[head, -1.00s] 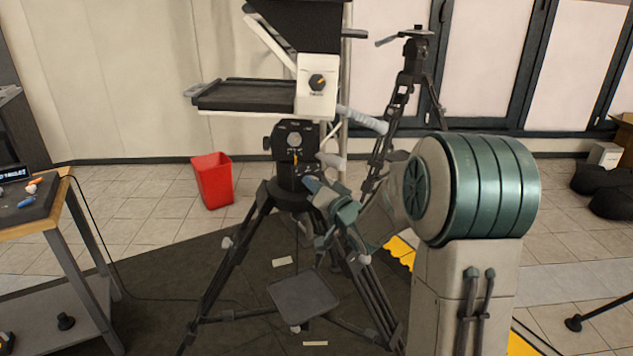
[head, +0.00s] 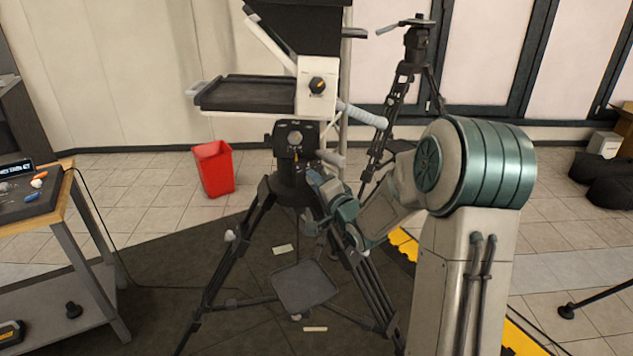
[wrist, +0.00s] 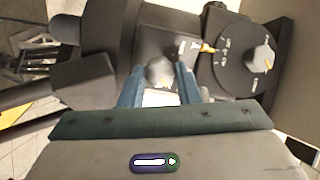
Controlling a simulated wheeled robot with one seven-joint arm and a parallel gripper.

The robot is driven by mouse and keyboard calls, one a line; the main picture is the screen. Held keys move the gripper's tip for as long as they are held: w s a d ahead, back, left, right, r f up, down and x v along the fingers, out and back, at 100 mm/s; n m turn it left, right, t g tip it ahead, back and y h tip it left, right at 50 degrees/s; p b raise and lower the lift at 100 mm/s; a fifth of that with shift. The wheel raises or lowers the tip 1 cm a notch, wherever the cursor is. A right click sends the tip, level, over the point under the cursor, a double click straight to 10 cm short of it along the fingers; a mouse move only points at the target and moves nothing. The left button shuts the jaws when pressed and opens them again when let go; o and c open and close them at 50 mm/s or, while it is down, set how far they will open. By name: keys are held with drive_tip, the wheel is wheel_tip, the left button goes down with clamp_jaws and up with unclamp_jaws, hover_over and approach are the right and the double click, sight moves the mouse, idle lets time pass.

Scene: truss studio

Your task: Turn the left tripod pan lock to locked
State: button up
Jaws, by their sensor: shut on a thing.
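The left tripod (head: 293,150) stands in the middle of the head view, its dark head under a white-sided unit with a tray. My gripper (head: 312,178) reaches its head from the lower right. In the wrist view the blue fingers of my gripper (wrist: 160,88) are shut on a grey rounded knob (wrist: 160,71) on the dark tripod head, which I take to be the pan lock. Right of it is a round dial (wrist: 240,62) with a yellow pointer, white marks and a grey centre knob. The lock's markings are too small to read, and the fingers partly hide the knob.
A second tripod (head: 410,60) stands behind, near the windows. A red bin (head: 213,168) is on the floor behind left. A workbench (head: 62,200) with small items is at the left. The left tripod's legs spread below my arm, with a flat grey plate (head: 303,287) between them.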

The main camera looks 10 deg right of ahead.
drive_tip(key=shift+f, duration=0.1)
idle(0.3)
drive_tip(key=o, duration=1)
drive_tip(key=shift+c, duration=0.2)
